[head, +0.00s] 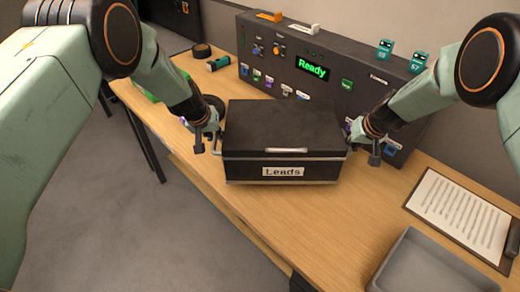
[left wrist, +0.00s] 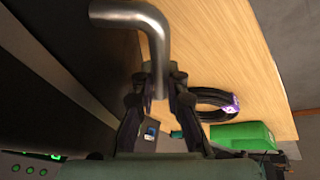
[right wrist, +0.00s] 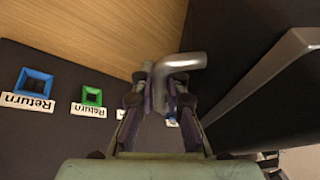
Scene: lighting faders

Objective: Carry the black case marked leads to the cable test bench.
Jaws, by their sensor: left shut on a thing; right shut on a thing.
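The black case (head: 283,128) with a white label reading "Leads" is in the middle of the head view, at the wooden bench (head: 225,200); whether it touches the top I cannot tell. My left gripper (head: 205,142) is at its left side, shut on a bent metal handle (left wrist: 155,30), which shows in the left wrist view. My right gripper (head: 366,150) is at its right side, shut on the other handle (right wrist: 180,62), seen in the right wrist view. The case lid is closed. The dark test panel (head: 340,75) with a green "Ready" display stands behind the case.
A clipboard with paper (head: 462,212) and a grey tray (head: 430,265) are at the right. A black cable coil (left wrist: 212,100) and a green object (left wrist: 242,135) lie left of the case. Small teal blocks (head: 418,60) sit atop the panel. Bare bench shows in front.

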